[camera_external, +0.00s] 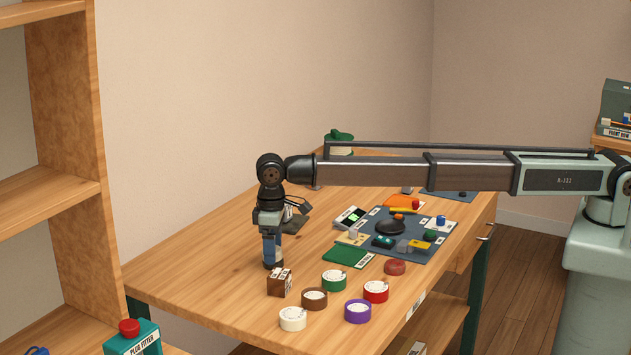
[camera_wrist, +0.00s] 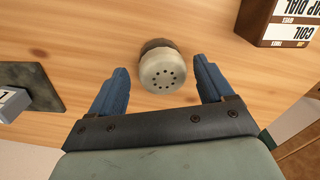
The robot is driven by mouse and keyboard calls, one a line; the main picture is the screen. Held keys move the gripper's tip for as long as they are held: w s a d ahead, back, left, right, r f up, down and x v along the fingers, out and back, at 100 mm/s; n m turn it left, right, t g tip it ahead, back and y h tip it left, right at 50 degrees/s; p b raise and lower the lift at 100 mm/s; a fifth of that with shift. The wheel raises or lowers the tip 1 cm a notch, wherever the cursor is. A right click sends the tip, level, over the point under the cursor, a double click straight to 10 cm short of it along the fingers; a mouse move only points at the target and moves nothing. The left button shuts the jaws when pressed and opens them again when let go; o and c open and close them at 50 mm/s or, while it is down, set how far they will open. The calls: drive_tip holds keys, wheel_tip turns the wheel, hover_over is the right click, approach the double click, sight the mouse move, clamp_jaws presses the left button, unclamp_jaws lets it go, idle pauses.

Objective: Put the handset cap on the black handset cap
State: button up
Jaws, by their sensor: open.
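In the wrist view a cream handset cap (camera_wrist: 160,75) with a ring of small holes sits between my fingers. A dark handset cap (camera_wrist: 154,44) shows behind and under its far edge; the cream cap appears to rest on it, though the view from above hides how they meet. My gripper (camera_wrist: 160,68) is open, with one blue finger on each side of the cream cap and a gap at both sides. In the external view my gripper (camera_external: 271,262) points down, low over the left part of the table, and its fingers largely hide the caps.
A brown labelled box (camera_external: 279,283) stands close to my gripper, also in the wrist view (camera_wrist: 285,22). Several round coloured tins, including a green one (camera_external: 334,281), stand toward the front. A blue-grey mat (camera_external: 418,252) with parts lies right. The table's left area is clear.

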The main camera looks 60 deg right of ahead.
wheel_tip(320, 180, up, 12)
drive_tip(key=shift+r, duration=0.15)
idle(0.5)
